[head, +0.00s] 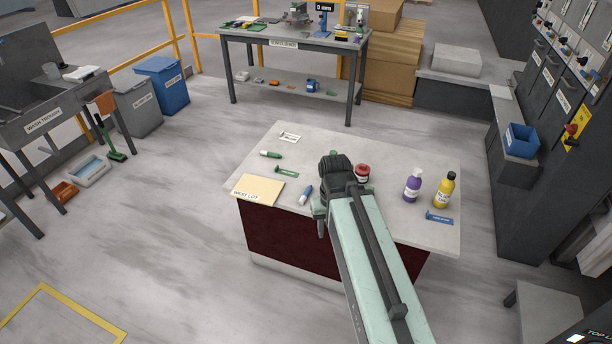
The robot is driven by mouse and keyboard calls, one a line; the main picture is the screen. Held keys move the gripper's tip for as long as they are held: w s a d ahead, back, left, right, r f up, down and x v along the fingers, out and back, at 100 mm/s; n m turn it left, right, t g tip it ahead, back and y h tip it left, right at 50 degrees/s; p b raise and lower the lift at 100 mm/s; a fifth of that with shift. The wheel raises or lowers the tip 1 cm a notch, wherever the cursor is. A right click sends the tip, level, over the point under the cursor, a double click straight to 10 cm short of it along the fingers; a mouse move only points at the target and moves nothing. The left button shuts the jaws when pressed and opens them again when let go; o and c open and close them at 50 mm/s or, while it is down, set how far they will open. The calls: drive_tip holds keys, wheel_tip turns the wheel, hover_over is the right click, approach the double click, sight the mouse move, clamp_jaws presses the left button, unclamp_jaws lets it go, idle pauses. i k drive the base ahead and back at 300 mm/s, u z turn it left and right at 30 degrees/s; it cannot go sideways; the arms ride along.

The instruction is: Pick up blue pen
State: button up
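A blue and white pen-like object (305,195), which looks like the blue pen, lies on the stone slab (390,215) near its front edge, between the paper folder and my arm. My gripper (319,213) is at the end of my pale green arm, just right of the pen and seemingly above the slab's front part. The arm's wrist hides most of the gripper, so its fingers and opening do not show clearly. No contact with the pen is visible.
On the slab are a tan folder (258,189), a green pen (270,154), a green tool (287,172), a red-lidded jar (362,170), purple (413,186) and yellow (444,191) bottles, and a blue tool (439,218). Open floor lies to the left.

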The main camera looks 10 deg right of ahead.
sight(308, 190)
drive_tip(key=z, duration=0.4)
drive_tip(key=i, duration=0.9)
drive_tip(key=u, duration=2.85)
